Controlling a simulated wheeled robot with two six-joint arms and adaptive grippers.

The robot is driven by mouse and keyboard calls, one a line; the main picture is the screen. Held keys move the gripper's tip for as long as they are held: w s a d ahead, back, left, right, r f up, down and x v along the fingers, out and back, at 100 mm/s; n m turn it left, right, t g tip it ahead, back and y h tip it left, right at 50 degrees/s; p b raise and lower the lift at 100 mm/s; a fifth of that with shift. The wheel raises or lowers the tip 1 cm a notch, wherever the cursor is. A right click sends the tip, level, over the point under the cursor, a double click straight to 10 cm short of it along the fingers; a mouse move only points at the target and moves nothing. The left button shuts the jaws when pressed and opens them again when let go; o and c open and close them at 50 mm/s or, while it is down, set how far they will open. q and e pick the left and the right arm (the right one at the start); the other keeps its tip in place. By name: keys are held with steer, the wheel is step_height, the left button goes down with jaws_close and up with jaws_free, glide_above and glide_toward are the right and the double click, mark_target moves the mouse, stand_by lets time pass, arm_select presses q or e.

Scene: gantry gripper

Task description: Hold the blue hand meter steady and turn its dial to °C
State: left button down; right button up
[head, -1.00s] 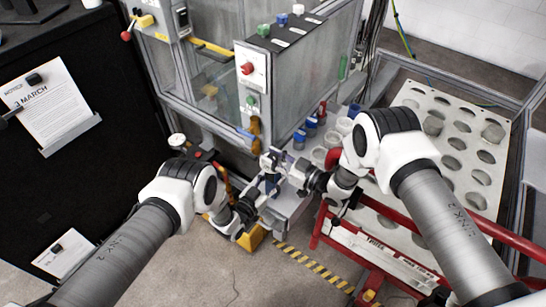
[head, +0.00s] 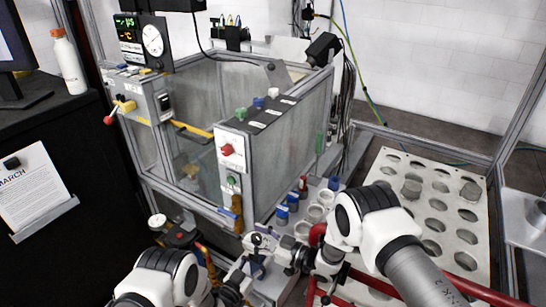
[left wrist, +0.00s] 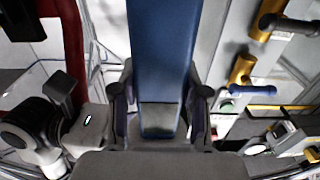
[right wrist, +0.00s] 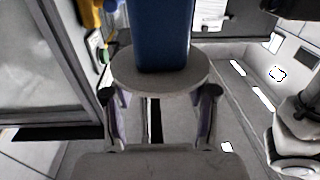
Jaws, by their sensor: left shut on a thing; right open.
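The blue hand meter (head: 256,266) is held in front of the cabinet, low in the middle of the head view. My left gripper (head: 246,272) is shut on it. In the left wrist view, the meter's blue body (left wrist: 160,45) runs between the left fingers. My right gripper (head: 281,250) is open beside the meter. In the right wrist view, a pale round disc (right wrist: 160,80), seemingly the dial, stands out from the meter's blue body (right wrist: 160,35). The right fingers (right wrist: 160,105) are on either side of the disc's near edge; contact cannot be told. The dial's markings are not readable.
The framed cabinet (head: 275,125) with a red knob (head: 227,150) stands close behind the grippers. Blue-capped items (head: 282,215) and pale cups line the shelf at right. A perforated plate (head: 445,175) and red rails (head: 470,292) lie further right.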

steer(key=m+t+h, duration=0.4)
steer(key=t, duration=0.1)
steer(key=shift+s+a+h, duration=0.15)
steer(key=shift+a+h, duration=0.05)
steer(key=shift+h, duration=0.1)
steer(key=v, duration=1.2)
steer(key=w+a+r+n+t+y, duration=0.2)
steer(key=w+r, duration=0.5)
steer(key=r, duration=0.1)
steer(key=w+a+r+n+t+y, duration=0.1)
steer(key=w+a+r+t+y, duration=0.15)
steer(key=w+r, duration=0.55)
steer(key=w+d+r+m+t+h, duration=0.4)
steer(key=w+r+m+h, duration=0.2)
steer(key=r, duration=0.2)
steer(key=w+d+r+m+t+h, duration=0.3)
steer(key=w+r+m+t+h, duration=0.1)
steer(key=r, duration=0.4)
steer(key=w+m+h, duration=0.1)
steer(key=w+m, duration=0.1)
steer(key=shift+d+r+m+h, duration=0.3)
steer(key=shift+d+h, duration=0.05)
